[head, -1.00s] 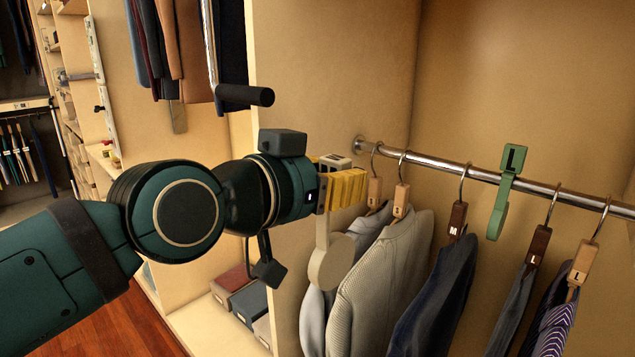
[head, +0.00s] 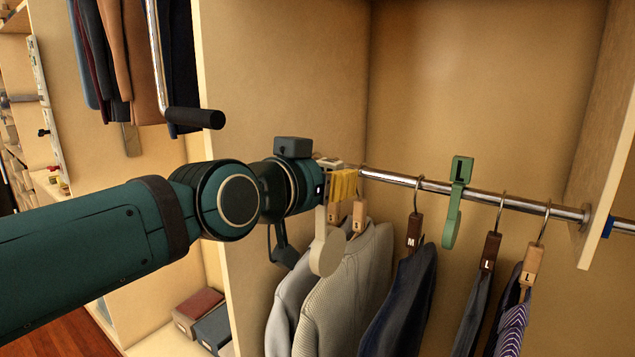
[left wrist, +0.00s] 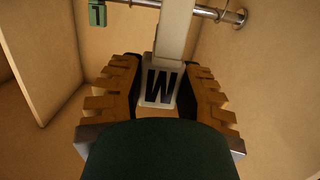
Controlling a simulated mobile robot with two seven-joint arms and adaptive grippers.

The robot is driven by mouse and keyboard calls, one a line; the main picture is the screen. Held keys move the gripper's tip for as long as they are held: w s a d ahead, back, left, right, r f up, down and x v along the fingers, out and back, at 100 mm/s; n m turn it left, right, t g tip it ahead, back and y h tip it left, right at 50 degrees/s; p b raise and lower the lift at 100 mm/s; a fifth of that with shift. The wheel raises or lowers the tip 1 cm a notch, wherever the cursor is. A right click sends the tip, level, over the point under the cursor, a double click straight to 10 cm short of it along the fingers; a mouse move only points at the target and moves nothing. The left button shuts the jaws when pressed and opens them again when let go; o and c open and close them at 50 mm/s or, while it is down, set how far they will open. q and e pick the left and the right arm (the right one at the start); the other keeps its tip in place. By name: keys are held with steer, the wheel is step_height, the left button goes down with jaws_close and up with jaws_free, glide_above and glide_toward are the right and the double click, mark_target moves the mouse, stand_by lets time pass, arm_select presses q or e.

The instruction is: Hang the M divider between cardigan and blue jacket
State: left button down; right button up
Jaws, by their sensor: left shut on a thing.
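My left gripper (head: 343,187) is shut on the cream M divider (head: 327,253). The divider's round lower end hangs in front of the pale garments, and its letter M shows between the fingers in the left wrist view (left wrist: 160,86). The cream ribbed cardigan (head: 345,290) hangs on a light S hanger, its hook hidden behind the gripper. To its right, the blue jacket (head: 400,295) hangs on a dark M hanger. A gap of bare rail (head: 392,180) shows between the gripper and the jacket's hook. My right gripper is not in view.
A green L divider (head: 456,205) hangs on the rail right of the blue jacket. Dark and striped garments (head: 512,325) hang beyond it on L hangers. A wooden side panel (head: 235,150) stands left, behind my arm. Boxes (head: 199,305) lie low left.

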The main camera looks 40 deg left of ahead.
arm_select(q)
steer(key=w+p, duration=0.4)
steer(key=w, duration=0.3)
steer(key=w+a+p, duration=0.1)
steer(key=w+p, duration=0.3)
steer(key=w, duration=0.4)
steer(key=w+p, duration=0.5)
steer(key=w, duration=0.3)
steer(key=shift+a+r, duration=0.15)
steer(key=shift+a, duration=0.05)
steer(key=shift+w+f+b, duration=0.1)
steer(key=shift+f+b, duration=0.3)
steer(key=shift+f, duration=0.15)
steer(key=shift+f+b, duration=0.6)
steer(key=shift+f+b, duration=0.25)
steer(key=shift+b, duration=0.15)
